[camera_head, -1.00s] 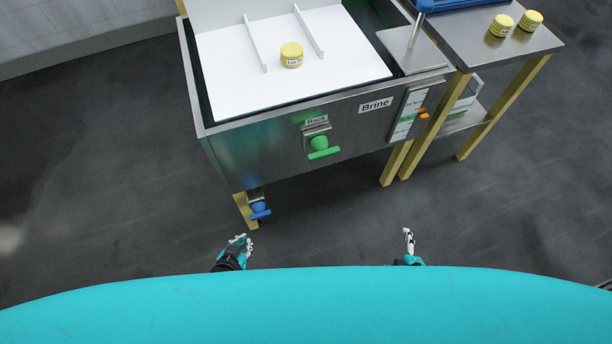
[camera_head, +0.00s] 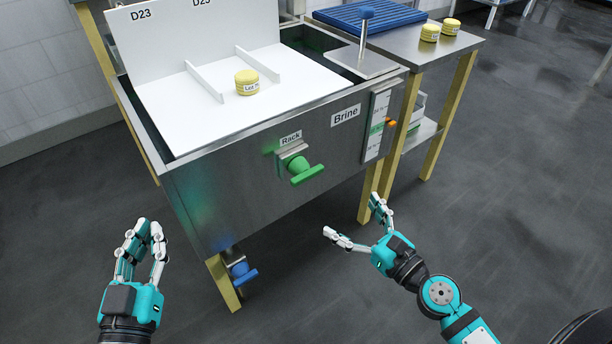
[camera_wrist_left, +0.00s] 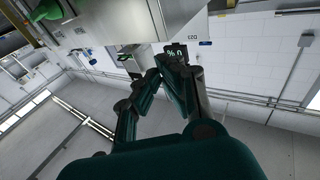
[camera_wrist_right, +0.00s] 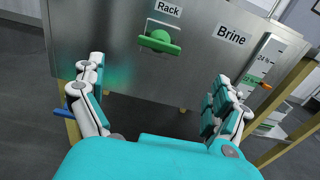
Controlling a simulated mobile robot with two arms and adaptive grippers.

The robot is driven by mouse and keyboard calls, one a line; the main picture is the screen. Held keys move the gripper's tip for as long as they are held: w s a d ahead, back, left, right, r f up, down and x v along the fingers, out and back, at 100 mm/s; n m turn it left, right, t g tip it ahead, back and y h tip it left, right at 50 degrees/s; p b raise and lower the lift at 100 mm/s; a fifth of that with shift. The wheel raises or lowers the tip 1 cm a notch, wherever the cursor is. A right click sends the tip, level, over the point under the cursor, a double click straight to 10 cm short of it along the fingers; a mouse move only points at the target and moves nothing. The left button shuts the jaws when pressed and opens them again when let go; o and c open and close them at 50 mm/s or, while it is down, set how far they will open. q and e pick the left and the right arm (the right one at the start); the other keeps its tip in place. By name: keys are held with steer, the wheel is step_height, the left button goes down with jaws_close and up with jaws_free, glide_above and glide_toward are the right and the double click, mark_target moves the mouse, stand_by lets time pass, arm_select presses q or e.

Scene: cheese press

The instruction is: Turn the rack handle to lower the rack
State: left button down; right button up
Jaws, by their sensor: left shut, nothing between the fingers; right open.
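The green rack handle (camera_head: 305,172) sits on the front wall of the metal brine tank, under the "Rack" label (camera_head: 290,138). It also shows in the right wrist view (camera_wrist_right: 160,42). The white rack (camera_head: 205,88) lies in the tank top, with a yellow cheese lot (camera_head: 247,82) on it. My right gripper (camera_head: 352,218) is open and empty, in front of the tank, below and right of the handle, apart from it. In its wrist view (camera_wrist_right: 158,72) the handle lies beyond the fingertips. My left gripper (camera_head: 148,228) is shut and empty, left of the tank.
A blue valve handle (camera_head: 243,273) is low at the tank's left leg. A side table (camera_head: 425,50) with a blue grate (camera_head: 370,16) and two yellow cheeses (camera_head: 430,32) stands right of the tank. A scale panel (camera_head: 377,125) is on the tank front. The floor in front is clear.

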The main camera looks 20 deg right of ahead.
mark_target(310, 177)
steer(key=p+x, duration=0.3)
steer(key=x, duration=0.7)
steer(key=shift+w+a+r, duration=0.1)
steer(key=shift+w+a, duration=0.05)
steer(key=shift+w, duration=0.2)
steer(key=x, duration=0.3)
steer(key=shift+w+a, duration=0.1)
steer(key=shift+w, duration=0.3)
steer(key=shift+w+a, duration=0.2)
steer(key=shift+w, duration=0.3)
arm_select(q)
steer(key=s+a+f+g+y, duration=0.1)
steer(key=s+f+g, duration=0.1)
steer(key=f+g, duration=0.2)
steer(key=s+a+f+g+y, duration=0.1)
steer(key=s+a+f+g, duration=0.1)
steer(key=f, duration=0.7)
steer(key=s+g, duration=0.1)
steer(key=g, duration=0.1)
steer(key=shift+a+g+y, duration=0.15)
steer(key=shift+g+y, duration=0.15)
steer(key=shift+y, duration=0.1)
